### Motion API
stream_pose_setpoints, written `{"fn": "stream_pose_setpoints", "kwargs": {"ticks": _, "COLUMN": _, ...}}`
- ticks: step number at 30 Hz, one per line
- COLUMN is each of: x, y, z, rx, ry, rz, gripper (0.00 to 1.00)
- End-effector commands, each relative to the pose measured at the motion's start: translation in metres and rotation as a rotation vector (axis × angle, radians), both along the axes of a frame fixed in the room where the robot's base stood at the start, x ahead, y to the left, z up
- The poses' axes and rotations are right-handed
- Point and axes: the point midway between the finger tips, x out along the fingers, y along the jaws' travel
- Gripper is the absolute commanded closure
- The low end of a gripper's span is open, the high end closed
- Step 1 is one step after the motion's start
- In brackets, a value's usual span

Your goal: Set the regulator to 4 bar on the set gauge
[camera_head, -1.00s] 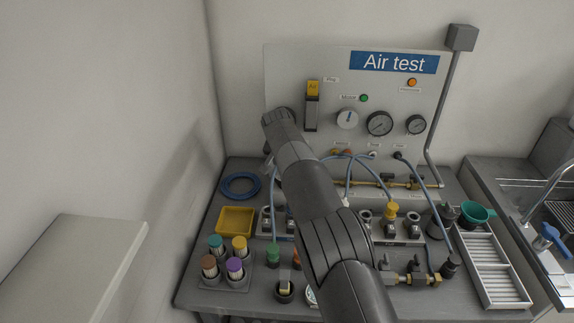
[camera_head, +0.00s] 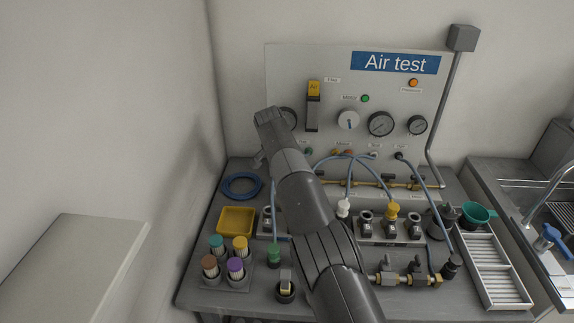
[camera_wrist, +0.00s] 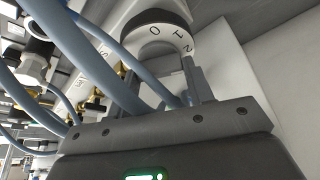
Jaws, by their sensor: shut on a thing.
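Blue hoses cross in front of the left finger. The numbers read sideways, and I cannot read a setting from them. In the head view, my arm hides the knob and most of my gripper. A dark gauge (camera_head: 291,117) is partly hidden behind the arm. Two more gauges, a larger one (camera_head: 379,124) and a smaller one (camera_head: 417,125), face out from the panel. Their needles are too small to read, and I cannot tell which is the set gauge.
A yellow tray (camera_head: 236,221), coloured filters and brass fittings crowd the bench. A sink stands at right.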

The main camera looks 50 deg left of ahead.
Motion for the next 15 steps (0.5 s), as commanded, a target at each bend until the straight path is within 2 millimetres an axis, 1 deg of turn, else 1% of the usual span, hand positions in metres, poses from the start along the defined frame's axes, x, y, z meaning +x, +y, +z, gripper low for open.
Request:
{"fn": "stream_pose_setpoints", "kwargs": {"ticks": 2, "x": 0.0003, "y": 0.0002, "z": 0.0012, "rx": 0.003, "ry": -0.001, "rz": 0.0, "gripper": 0.76}}
{"fn": "stream_pose_setpoints", "kwargs": {"ticks": 3, "x": 0.0003, "y": 0.0002, "z": 0.0012, "rx": 0.002, "ry": -0.001, "rz": 0.001, "gripper": 0.51}}
{"fn": "stream_pose_setpoints", "kwargs": {"ticks": 10, "x": 0.0003, "y": 0.0001, "z": 0.0007, "rx": 0.001, "ry": -0.001, "rz": 0.0, "gripper": 0.32}}
{"fn": "stream_pose_setpoints", "kwargs": {"ticks": 11, "x": 0.0002, "y": 0.0001, "z": 0.0005, "rx": 0.001, "ry": -0.001, "rz": 0.0, "gripper": 0.31}}
{"fn": "stream_pose_setpoints", "kwargs": {"ticks": 15, "x": 0.0001, "y": 0.0, "z": 0.0003, "rx": 0.001, "ry": 0.0, "rz": 0.001, "gripper": 0.31}}
